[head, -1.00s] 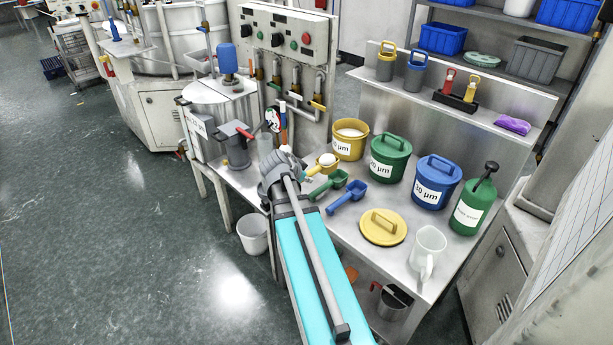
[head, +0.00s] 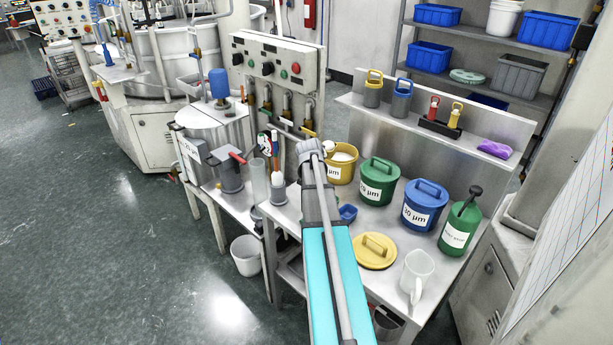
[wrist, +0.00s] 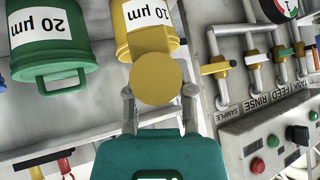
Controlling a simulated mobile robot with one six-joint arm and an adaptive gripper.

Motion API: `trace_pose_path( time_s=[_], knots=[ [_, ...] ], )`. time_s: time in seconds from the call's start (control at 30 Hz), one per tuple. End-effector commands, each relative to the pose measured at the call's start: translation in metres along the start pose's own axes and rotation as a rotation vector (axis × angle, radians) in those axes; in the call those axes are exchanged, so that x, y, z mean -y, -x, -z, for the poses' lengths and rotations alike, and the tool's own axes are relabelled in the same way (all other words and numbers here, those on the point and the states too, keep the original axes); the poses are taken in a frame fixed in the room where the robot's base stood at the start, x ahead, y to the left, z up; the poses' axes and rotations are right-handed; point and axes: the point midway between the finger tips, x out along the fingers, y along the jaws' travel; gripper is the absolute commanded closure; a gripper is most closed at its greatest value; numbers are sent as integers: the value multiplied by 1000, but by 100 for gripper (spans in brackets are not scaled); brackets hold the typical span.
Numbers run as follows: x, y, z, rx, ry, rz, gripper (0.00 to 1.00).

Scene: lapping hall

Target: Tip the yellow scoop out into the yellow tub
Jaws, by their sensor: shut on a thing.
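My gripper (head: 312,148) is shut on the yellow scoop and holds it up at the left rim of the yellow tub. In the wrist view the scoop (wrist: 158,80) shows as a round yellow face between the fingertips (wrist: 159,93); its contents cannot be seen there. In the head view the arm hides most of the scoop. The yellow tub (head: 346,174) stands open on the bench with pale material inside. In the wrist view the tub (wrist: 150,45) appears upside down, partly behind the scoop.
A green lidded tub (head: 376,187) and a blue lidded tub (head: 425,207) stand right of the yellow tub. A yellow lid (head: 375,262), a clear jug (head: 417,275) and a blue scoop (head: 348,213) are nearer. Valves and a control panel (head: 268,62) are behind left.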

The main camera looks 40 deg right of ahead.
Motion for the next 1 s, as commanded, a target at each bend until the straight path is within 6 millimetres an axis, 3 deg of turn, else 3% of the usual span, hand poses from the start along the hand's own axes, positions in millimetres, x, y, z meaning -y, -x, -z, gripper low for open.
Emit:
trace_pose_path(
  time_s=[0.03,0.1,0.3,0.4,0.6,1.0],
  knots=[
    [0,-9,22,3,12,13,100],
    [-4,-20,42,7,33,36,100],
    [-16,-44,87,15,83,85,100],
    [-21,-51,101,17,98,99,100],
    [-26,-56,111,19,112,112,100],
    [-26,-57,110,19,115,111,100]
  ],
)
